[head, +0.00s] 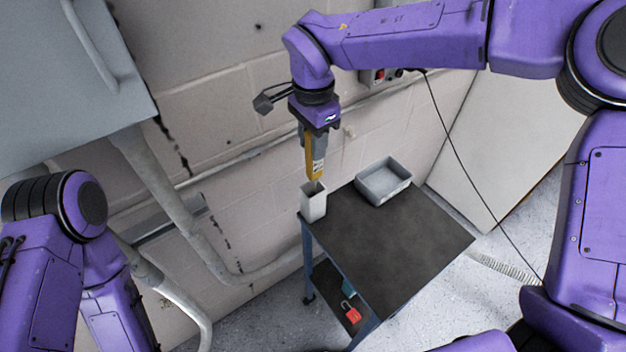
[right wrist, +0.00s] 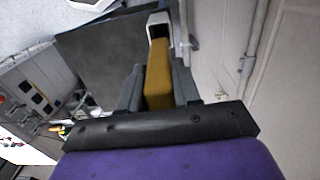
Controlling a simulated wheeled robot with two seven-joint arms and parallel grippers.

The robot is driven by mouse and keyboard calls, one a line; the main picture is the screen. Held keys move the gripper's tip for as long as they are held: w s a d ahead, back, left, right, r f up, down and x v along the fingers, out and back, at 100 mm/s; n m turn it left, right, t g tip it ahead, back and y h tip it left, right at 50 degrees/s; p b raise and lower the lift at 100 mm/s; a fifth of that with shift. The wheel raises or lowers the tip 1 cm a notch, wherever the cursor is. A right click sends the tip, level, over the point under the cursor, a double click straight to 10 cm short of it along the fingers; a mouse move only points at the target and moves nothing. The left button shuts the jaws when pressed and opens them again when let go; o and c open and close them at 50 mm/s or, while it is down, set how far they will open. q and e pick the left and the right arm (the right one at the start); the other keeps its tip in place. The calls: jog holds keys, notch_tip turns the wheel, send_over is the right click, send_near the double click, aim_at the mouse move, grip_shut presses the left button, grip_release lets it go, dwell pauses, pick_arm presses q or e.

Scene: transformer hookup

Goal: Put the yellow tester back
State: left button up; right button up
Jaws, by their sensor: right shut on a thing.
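The yellow tester (head: 316,162) hangs upright in my right gripper (head: 308,140), which is shut on it. The tester also fills the space between the fingers in the right wrist view (right wrist: 158,75). Its lower end is at or just above the mouth of a light, open-topped holder (head: 313,205) at the cart's back left corner. I cannot tell whether the tip is inside the holder. The holder's edge shows past the tester in the right wrist view (right wrist: 158,20). My left gripper is not in view; only part of the left arm shows at the left.
The dark-topped cart (head: 395,240) stands against the block wall. A grey tray (head: 383,182) sits at its back edge, right of the holder. A red padlock (head: 350,311) lies on the lower shelf. Pipes and a grey cabinet (head: 60,80) are at the left. Most of the cart top is clear.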

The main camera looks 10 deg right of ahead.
aim_at(312, 175)
notch_tip(312, 175, down, 10)
jog(key=shift+f+p, duration=0.1)
jog(key=shift+p, duration=0.65)
jog(key=o, duration=1.1)
jog(key=shift+c, duration=0.2)
notch_tip(312, 175, up, 12)
jog(key=shift+r+b, duration=0.15)
jog(key=shift+b, duration=0.85)
